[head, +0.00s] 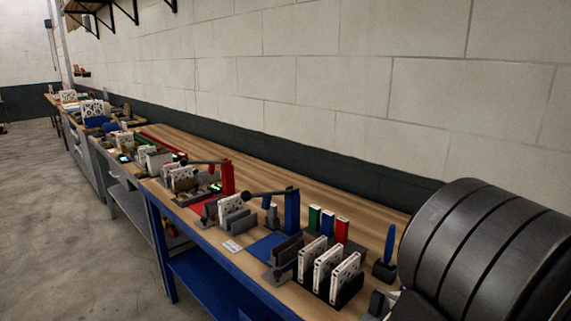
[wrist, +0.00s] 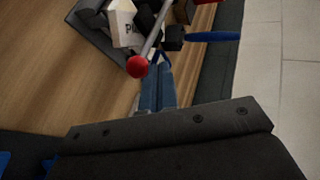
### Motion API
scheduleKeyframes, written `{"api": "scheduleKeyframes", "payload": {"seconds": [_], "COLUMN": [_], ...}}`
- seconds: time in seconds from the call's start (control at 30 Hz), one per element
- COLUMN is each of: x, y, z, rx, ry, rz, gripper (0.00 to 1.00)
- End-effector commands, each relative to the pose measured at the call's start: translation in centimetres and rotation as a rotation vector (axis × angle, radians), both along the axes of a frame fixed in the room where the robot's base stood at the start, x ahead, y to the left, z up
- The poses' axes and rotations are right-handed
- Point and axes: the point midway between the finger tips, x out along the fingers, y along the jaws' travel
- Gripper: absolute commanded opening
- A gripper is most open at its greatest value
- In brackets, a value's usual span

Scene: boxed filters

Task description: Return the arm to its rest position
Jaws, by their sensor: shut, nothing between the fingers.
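My gripper (wrist: 168,122) fills the bottom of the wrist view as a dark, bolted block. It is shut and holds nothing. It is above the wooden bench, and the bench parts in front of it look apart from it. In the head view I cannot make out the gripper; a big dark ribbed part of my own arm covers the right side.
The wooden bench (head: 375,217) runs along the wall. It bears white boxed filters (head: 327,265), a blue lever press (head: 292,210) and a red one (head: 228,177).

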Motion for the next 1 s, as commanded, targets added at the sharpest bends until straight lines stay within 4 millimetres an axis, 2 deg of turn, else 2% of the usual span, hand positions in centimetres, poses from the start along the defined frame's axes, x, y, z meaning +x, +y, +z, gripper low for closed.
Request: {"api": "scheduleKeyframes", "payload": {"seconds": [0.17, 0.67, 1.0], "x": [-0.6, -8.3, -3.1], "y": [-0.4, -3.2, -1.1], "z": [3.1, 8.0, 4.8], "rx": [-0.006, -0.002, 0.001], "ry": [-0.003, -0.001, -0.001], "rz": [-0.002, -0.004, 0.003], "gripper": [0.00, 0.00, 0.00]}}
